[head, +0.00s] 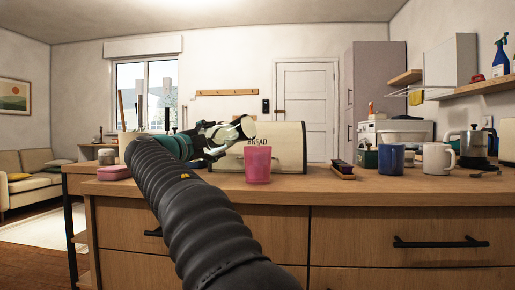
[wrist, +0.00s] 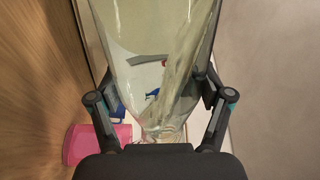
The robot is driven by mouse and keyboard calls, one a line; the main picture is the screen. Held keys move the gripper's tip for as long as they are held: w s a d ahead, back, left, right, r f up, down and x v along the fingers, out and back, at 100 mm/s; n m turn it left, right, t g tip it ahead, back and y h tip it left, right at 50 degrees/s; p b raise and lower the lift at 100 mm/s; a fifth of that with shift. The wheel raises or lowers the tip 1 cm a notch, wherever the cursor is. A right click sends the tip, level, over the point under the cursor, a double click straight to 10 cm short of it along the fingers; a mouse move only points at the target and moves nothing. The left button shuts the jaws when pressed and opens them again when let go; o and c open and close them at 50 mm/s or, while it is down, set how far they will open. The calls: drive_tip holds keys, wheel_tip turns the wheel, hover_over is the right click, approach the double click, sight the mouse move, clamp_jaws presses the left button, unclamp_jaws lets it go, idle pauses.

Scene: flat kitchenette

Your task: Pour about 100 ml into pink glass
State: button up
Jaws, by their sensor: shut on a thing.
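The pink glass (head: 258,166) stands upright on the wooden counter, in front of the bread bin. It also shows at the lower left of the wrist view (wrist: 88,146). My gripper (head: 220,138) is shut on a clear glass vessel (head: 242,128), held tilted well over, close to level, above the counter. Its end is up and slightly left of the pink glass, apart from it. In the wrist view the clear vessel (wrist: 160,60) fills the space between my gripper's fingers (wrist: 160,112). I cannot tell its liquid level or whether any liquid is flowing.
A cream bread bin (head: 289,146) stands just behind. A brush (head: 342,172), a blue mug (head: 391,160), a white mug (head: 437,159) and a moka pot (head: 473,145) stand to the right. A pink dish (head: 114,172) lies at the left. The counter's front edge (head: 370,206) is near.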

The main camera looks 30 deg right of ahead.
drive_tip(key=shift+s+d+r+m, duration=0.15)
drive_tip(key=shift+s+r+m, duration=0.1)
drive_tip(key=shift+r+m, duration=0.6)
idle(1.8)
drive_tip(key=shift+w+a+f+n, duration=0.1)
drive_tip(key=shift+w+f+n, duration=0.05)
drive_tip(key=shift+f+n, duration=0.3)
drive_tip(key=shift+w+a+f+n, duration=0.1)
drive_tip(key=shift+w+f+n, duration=0.05)
drive_tip(key=shift+f+n, duration=0.25)
drive_tip(key=shift+w+n, duration=0.1)
drive_tip(key=shift+n, duration=0.3)
drive_tip(key=shift+r+n, duration=0.35)
drive_tip(key=shift+n, duration=0.25)
drive_tip(key=shift+s+d+f+n, duration=0.15)
drive_tip(key=shift+s+f+n, duration=0.1)
drive_tip(key=shift+n, duration=0.45)
drive_tip(key=shift+r+p, duration=0.1)
drive_tip(key=shift+p, duration=0.35)
